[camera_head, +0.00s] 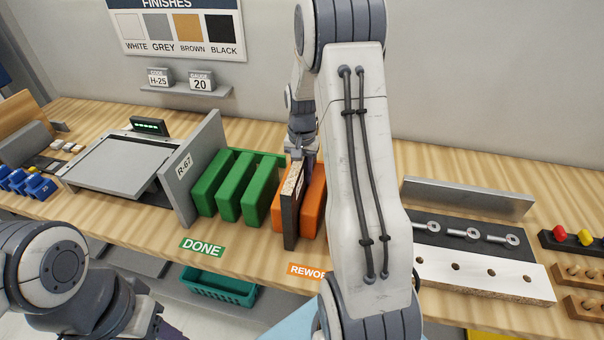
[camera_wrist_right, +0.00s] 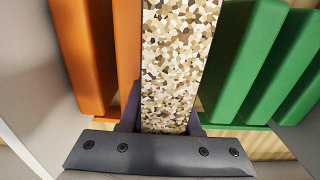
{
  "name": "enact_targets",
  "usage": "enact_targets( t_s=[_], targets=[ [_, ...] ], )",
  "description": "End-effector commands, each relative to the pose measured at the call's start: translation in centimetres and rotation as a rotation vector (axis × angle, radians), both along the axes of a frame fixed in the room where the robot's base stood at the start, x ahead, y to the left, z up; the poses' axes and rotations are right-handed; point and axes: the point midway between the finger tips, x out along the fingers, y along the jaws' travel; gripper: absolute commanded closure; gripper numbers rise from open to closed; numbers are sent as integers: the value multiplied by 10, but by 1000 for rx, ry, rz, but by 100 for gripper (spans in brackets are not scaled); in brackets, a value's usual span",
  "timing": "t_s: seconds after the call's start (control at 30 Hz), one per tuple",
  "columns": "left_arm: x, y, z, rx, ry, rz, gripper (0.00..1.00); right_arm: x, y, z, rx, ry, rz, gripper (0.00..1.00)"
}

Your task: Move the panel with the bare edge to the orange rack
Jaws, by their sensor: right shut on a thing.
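A dark panel (camera_head: 289,218) with a speckled bare edge (camera_head: 294,178) stands upright at the orange rack (camera_head: 314,200). My right gripper (camera_head: 303,152) is shut on it from behind and above. In the right wrist view the speckled edge (camera_wrist_right: 180,65) runs between my right fingers (camera_wrist_right: 163,122). Orange dividers (camera_wrist_right: 88,55) are on its left there, one partly hidden by the panel. I cannot tell whether the panel is down in a slot or held above it. My left gripper (camera_head: 158,328) is at the lower left, mostly cut off, its jaws unclear.
A green rack (camera_head: 232,190) stands left of the orange one, above a DONE label (camera_head: 203,247). A grey panel marked R-67 (camera_head: 190,168) stands beside it. A REWORK label (camera_head: 306,271) lies in front of the orange rack. My right arm hides the bench right of it.

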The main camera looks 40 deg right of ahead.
Motion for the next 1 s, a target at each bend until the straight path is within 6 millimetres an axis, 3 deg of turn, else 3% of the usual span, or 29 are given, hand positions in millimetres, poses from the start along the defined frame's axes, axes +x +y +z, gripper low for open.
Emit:
enact_targets(
  t_s=[0.3, 0.33, 0.4, 0.73, 1.0],
  targets=[
    [0, 0, 0, 0, 0, 0, 50, 1, -1, 2, -2, -4, 0, 100],
    [0, 0, 0, 0, 0, 0, 50, 1, -1, 2, -2, -4, 0, 57],
    [0, 0, 0, 0, 0, 0, 50, 1, -1, 2, -2, -4, 0, 34],
    [0, 0, 1, 0, 0, 0, 50, -1, 0, 0, 1, 2, 0, 34],
    [0, 0, 18, 0, 0, 0, 50, 0, 0, 20, 0, 0, 0, 34]
  ],
)
